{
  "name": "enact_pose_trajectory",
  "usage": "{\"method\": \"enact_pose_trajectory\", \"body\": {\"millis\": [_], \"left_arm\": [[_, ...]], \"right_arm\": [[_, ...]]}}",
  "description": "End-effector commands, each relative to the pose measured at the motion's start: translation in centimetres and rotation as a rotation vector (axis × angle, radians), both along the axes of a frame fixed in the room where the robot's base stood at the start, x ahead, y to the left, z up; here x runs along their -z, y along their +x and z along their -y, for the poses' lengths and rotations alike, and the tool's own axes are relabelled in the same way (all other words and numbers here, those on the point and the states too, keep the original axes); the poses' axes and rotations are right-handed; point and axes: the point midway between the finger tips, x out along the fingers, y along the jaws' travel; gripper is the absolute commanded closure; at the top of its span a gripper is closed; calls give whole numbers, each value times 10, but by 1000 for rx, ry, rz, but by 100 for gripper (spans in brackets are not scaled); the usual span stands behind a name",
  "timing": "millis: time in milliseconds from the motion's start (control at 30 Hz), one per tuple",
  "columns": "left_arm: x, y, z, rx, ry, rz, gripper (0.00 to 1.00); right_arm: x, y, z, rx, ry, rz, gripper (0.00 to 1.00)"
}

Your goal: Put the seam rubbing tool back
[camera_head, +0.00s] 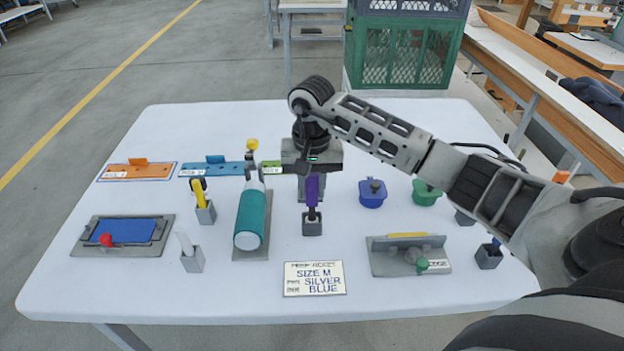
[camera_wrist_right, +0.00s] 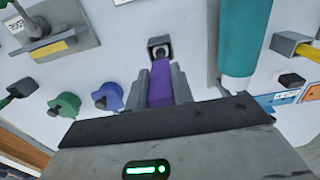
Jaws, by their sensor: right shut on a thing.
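The tool with the purple handle (camera_head: 313,190), which I take to be the seam rubbing tool, is upright at the middle of the table. My right gripper (camera_head: 303,182) is shut on its handle from above. In the right wrist view the purple handle (camera_wrist_right: 160,85) sits between the two grey fingers of the gripper (camera_wrist_right: 161,82). The tool's lower end is at the opening of a small grey holder block (camera_head: 312,228), also seen in the right wrist view (camera_wrist_right: 160,42). I cannot tell how deep it sits. My left gripper is not in view.
A teal cylinder (camera_head: 251,217) on a grey base stands close left of the holder. A sign card (camera_head: 314,279) lies in front. Blue (camera_head: 372,196) and green (camera_head: 425,194) pots stand right. A grey fixture (camera_head: 408,262) is at front right. Other holders (camera_head: 205,213) stand left.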

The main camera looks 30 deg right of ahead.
Motion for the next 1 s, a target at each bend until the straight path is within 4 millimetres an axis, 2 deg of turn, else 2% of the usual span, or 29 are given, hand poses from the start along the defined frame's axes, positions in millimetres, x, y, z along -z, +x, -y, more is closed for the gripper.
{"method": "enact_pose_trajectory", "body": {"millis": [367,967,1000], "left_arm": [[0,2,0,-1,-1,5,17],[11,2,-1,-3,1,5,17],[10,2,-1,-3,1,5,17]], "right_arm": [[1,0,0,0,1,1,99],[13,0,0,0,1,1,99],[12,0,0,0,1,1,68]]}}
